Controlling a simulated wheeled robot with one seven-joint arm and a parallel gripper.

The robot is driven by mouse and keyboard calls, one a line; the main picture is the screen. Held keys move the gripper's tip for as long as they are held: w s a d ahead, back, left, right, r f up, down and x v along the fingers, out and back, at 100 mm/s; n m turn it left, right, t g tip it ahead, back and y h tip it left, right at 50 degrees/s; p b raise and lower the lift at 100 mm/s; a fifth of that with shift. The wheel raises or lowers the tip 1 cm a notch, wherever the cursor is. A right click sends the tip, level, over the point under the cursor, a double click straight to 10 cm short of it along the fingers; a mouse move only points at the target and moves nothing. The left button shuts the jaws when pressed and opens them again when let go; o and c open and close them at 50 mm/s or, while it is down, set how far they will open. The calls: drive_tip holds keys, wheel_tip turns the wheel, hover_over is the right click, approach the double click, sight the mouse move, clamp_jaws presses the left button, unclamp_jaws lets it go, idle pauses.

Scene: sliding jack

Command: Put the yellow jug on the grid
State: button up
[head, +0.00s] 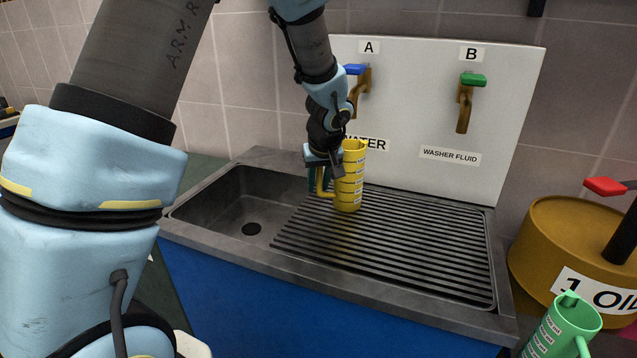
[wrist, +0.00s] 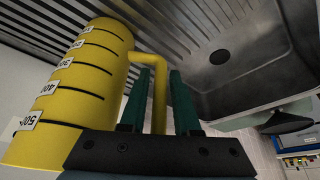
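The yellow jug (head: 350,178) stands upright over the left part of the grid (head: 410,230). Its base looks to be on or very close to the bars; I cannot tell whether it touches. My gripper (head: 322,182) is at the jug's left side, by its handle (head: 324,190). In the wrist view the jug (wrist: 88,85) fills the left, with printed marks on its side. Its handle (wrist: 159,95) stands between the two green fingers of my gripper (wrist: 160,90). Whether the fingers press on the handle is unclear.
The sink basin (head: 240,205) lies left of the grid. Behind stands a white panel (head: 425,100) with a blue-handled tap A (head: 362,85) and a green-handled tap B (head: 466,100). A yellow oil drum (head: 555,235) and a green jug (head: 565,328) are at the right.

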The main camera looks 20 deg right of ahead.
drive_tip(key=shift+o, duration=1.1)
drive_tip(key=shift+r, duration=0.1)
drive_tip(key=shift+r, duration=0.25)
drive_tip(key=d+b+v, duration=0.1)
drive_tip(key=b+v, duration=0.1)
drive_tip(key=v, duration=1)
drive_tip(key=a+f+g, duration=0.1)
drive_tip(key=a+f, duration=0.1)
drive_tip(key=a, duration=0.6)
drive_tip(key=a+f+g, duration=0.1)
drive_tip(key=a+f, duration=0.2)
drive_tip(key=a, duration=0.6)
drive_tip(key=s+a+f, duration=0.2)
drive_tip(key=s+a, duration=0.1)
drive_tip(key=a, duration=0.4)
drive_tip(key=s+a+f+g, duration=0.1)
drive_tip(key=s+a+f, duration=0.1)
drive_tip(key=a, duration=0.6)
drive_tip(key=shift+s+p, duration=0.3)
drive_tip(key=shift+s, duration=0.5)
